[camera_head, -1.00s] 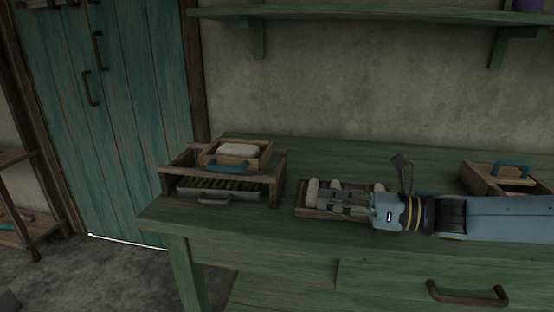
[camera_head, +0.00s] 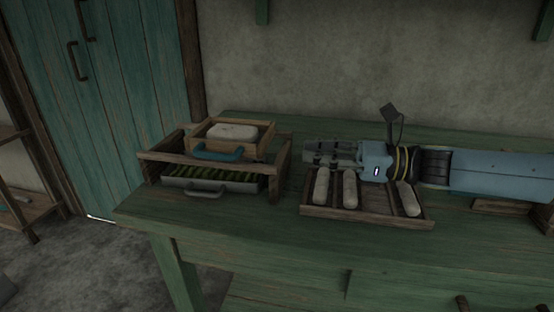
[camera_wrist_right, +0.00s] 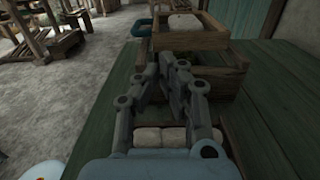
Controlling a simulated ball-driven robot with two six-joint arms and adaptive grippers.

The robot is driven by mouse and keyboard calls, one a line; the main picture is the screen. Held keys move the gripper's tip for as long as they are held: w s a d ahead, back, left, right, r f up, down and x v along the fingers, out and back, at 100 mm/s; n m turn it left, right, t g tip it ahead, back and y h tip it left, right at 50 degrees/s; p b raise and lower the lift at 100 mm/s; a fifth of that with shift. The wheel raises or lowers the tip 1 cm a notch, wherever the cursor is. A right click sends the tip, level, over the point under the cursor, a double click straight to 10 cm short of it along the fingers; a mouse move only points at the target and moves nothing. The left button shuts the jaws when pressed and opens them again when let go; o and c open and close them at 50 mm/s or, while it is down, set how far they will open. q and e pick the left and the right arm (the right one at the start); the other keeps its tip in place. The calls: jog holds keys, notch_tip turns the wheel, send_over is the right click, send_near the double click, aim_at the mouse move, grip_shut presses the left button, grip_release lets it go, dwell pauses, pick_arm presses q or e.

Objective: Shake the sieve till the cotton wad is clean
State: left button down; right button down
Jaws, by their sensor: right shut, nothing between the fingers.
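The sieve (camera_head: 262,138) is a small wooden frame with a blue handle (camera_head: 218,153), resting on top of a wooden stand (camera_head: 282,170). The white cotton wad (camera_head: 233,131) lies inside it. In the right wrist view the stand (camera_wrist_right: 205,62) and the blue handle (camera_wrist_right: 142,28) show ahead of the fingers. My right gripper (camera_head: 308,152) is shut and empty, pointing left, just right of the stand and above the back of a wooden tray. The left gripper is not in view.
The wooden tray (camera_head: 370,217) holds several pale rolls. Under the sieve, a grey metal tray (camera_head: 208,185) with dark green contents sits in the stand. A wooden piece (camera_head: 500,206) lies at the right. The green table's front strip (camera_head: 240,222) is clear.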

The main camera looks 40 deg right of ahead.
aim_at(263, 149)
jog(key=b+x, duration=0.1)
jog(key=x, duration=0.5)
jog(key=shift+b, duration=0.3)
jog(key=shift+w+a, duration=0.5)
jog(key=shift+w, duration=0.1)
